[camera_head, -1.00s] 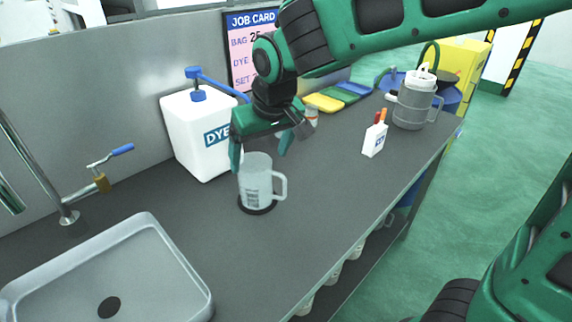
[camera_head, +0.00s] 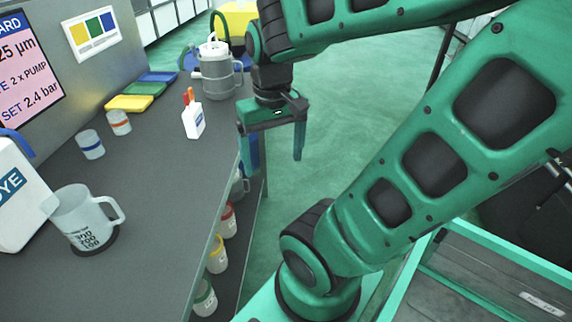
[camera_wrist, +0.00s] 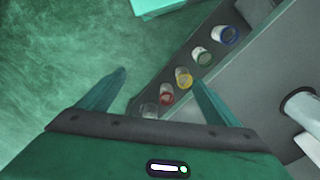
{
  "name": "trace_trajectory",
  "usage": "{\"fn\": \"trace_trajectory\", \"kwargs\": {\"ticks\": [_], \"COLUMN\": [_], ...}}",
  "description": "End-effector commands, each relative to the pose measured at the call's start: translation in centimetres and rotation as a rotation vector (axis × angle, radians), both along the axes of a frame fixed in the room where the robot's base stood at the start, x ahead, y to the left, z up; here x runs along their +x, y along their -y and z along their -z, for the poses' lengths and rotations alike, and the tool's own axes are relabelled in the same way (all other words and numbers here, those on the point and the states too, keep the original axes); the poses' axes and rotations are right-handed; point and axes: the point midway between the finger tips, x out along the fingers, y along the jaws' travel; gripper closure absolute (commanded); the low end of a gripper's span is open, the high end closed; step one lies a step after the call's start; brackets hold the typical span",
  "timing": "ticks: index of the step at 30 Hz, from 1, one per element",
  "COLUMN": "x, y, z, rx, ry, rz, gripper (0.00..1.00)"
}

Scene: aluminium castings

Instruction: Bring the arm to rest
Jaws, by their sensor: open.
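My gripper (camera_head: 274,150) hangs with its two green fingers pointing down, just off the bench's front edge in the head view. Its fingers are apart and nothing is between them. In the wrist view the open fingers (camera_wrist: 160,95) show floor and shelf jars beyond them. The clear measuring jug (camera_head: 85,217) stands upright on a dark round pad on the bench, away from my gripper. Its edge also shows at the right of the wrist view (camera_wrist: 303,108).
The bench (camera_head: 150,195) carries a white dye can (camera_head: 15,195), two small jars, coloured trays (camera_head: 130,103), a white box (camera_head: 194,120) and a grey lidded jug (camera_head: 217,75). Several jars (camera_head: 217,255) stand on the shelf below. Green floor (camera_head: 350,110) is clear beyond my gripper.

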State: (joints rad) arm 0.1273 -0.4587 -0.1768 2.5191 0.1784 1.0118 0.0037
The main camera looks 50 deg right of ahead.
Motion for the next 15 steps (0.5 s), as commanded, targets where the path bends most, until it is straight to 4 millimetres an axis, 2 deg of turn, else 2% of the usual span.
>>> {"fn": "trace_trajectory", "kwargs": {"ticks": [1, 3, 6, 15], "x": [-1.7, -3.2, -4.4, -4.6], "y": [0.6, 0.8, 1.0, 1.0], "z": [0.3, 0.7, 1.0, 1.0], "rx": [0.014, 0.03, 0.042, 0.044], "ry": [-0.013, -0.026, -0.037, -0.041], "rz": [0.042, 0.079, 0.106, 0.111], "gripper": [0.15, 0.15, 0.15, 0.15]}}
